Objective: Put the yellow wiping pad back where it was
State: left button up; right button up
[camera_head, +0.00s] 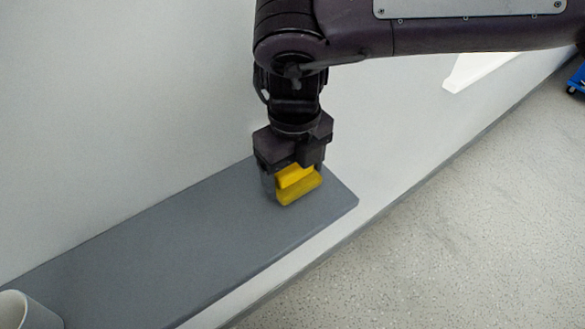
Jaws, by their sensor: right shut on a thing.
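The yellow wiping pad (299,189) is at the far right end of a grey shelf (200,240). My right gripper (291,180) comes down from above and is shut on the pad. The fingers hide part of the pad. The pad is at or just above the shelf surface; I cannot tell whether it touches. My left gripper is not in view.
A white cup-like container (28,312) stands at the near left end of the shelf, cut off by the frame. A pale wall (110,110) runs behind the shelf. The middle of the shelf is clear. Speckled floor (450,230) lies to the right.

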jog(key=shift+w+a+f, duration=0.1)
jog(key=shift+w+f, duration=0.05)
jog(key=shift+f, duration=0.2)
jog(key=shift+f, duration=0.1)
jog(key=o, duration=1)
jog(key=shift+c, duration=0.2)
